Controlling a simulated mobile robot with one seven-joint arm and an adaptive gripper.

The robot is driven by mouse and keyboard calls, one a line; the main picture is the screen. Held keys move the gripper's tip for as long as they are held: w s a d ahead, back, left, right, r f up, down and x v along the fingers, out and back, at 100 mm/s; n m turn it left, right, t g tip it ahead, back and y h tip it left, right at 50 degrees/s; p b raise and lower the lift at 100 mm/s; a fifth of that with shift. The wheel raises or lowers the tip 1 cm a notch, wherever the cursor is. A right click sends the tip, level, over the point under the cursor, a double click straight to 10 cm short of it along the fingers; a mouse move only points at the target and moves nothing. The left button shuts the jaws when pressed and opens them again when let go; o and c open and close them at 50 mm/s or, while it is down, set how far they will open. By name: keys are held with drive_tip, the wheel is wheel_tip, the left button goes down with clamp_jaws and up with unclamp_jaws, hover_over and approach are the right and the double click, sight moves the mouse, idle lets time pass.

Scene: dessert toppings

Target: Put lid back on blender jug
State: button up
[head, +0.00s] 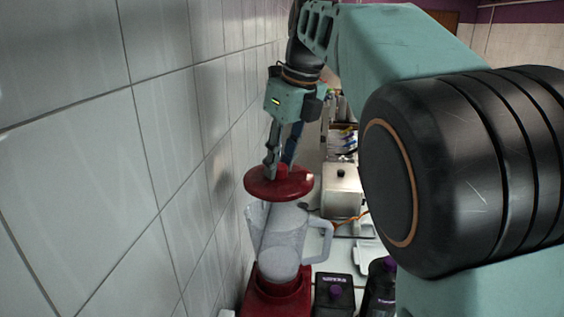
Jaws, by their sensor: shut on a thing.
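The red round lid (262,186) is held in my gripper (279,170), whose fingers are shut on its top. The lid is right above the mouth of the blender jug (290,240). From this angle I cannot tell whether the lid touches the rim. The jug is clear, stands upright with its handle to the right, and has pale contents. It sits on the red blender base (272,305) at the bottom of the view.
A white tiled wall (150,150) runs close on the left. A metal box (341,192) stands farther back on the counter. My arm hides much of the right side.

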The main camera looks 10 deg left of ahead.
sight(281, 177)
drive_tip(key=shift+f+b, duration=2.2)
drive_tip(key=shift+b, duration=0.05)
drive_tip(key=shift+f+b, duration=0.4)
drive_tip(key=shift+f, duration=0.4)
drive_tip(key=shift+p, duration=0.65)
drive_tip(key=shift+f+p, duration=0.15)
drive_tip(key=shift+p, duration=0.25)
idle(0.3)
drive_tip(key=o, duration=1.7)
drive_tip(key=shift+o, duration=0.2)
